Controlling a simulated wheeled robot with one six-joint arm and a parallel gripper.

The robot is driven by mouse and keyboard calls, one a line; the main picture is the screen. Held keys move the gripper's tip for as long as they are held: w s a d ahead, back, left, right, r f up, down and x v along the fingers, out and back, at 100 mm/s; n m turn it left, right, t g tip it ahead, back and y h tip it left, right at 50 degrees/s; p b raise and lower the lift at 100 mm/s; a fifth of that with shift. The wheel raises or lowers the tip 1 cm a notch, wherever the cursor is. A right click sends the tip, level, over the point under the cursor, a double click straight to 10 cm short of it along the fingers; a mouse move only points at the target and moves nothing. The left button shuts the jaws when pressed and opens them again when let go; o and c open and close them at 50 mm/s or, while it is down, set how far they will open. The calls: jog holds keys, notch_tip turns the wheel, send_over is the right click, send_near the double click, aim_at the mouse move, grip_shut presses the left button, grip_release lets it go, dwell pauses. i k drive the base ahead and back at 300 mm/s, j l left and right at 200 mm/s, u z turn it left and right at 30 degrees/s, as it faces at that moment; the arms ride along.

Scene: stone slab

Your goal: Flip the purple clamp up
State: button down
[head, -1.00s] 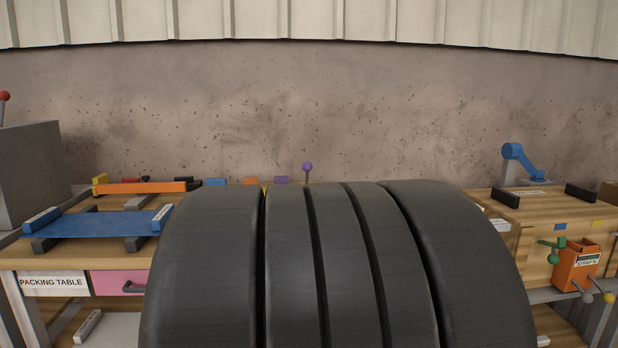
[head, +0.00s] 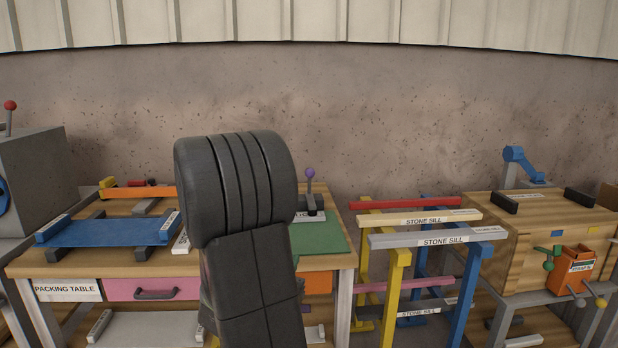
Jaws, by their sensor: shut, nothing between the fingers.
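A purple ball knob (head: 310,173) tops a thin dark lever that stands roughly upright. Its dark base (head: 314,203) sits near the back right of the packing table (head: 335,262), behind a green mat (head: 325,238). I take this to be the purple clamp; its lower left part is hidden by my arm. My dark arm rises in front of the table, just left of the knob in the picture. My gripper and its fingertips are not visible.
A blue piece (head: 105,231) lies across dark bars on the table's left. A rack with stone sills (head: 440,238) stands to the right, then a wooden crate (head: 520,240) with an orange strap box (head: 573,268). A grey machine (head: 35,180) is at far left.

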aim_at(310, 173)
jog(key=i+l+u, duration=0.3)
jog(key=i+l, duration=0.3)
jog(key=i+l+u, duration=0.3)
jog(key=i+l, duration=0.5)
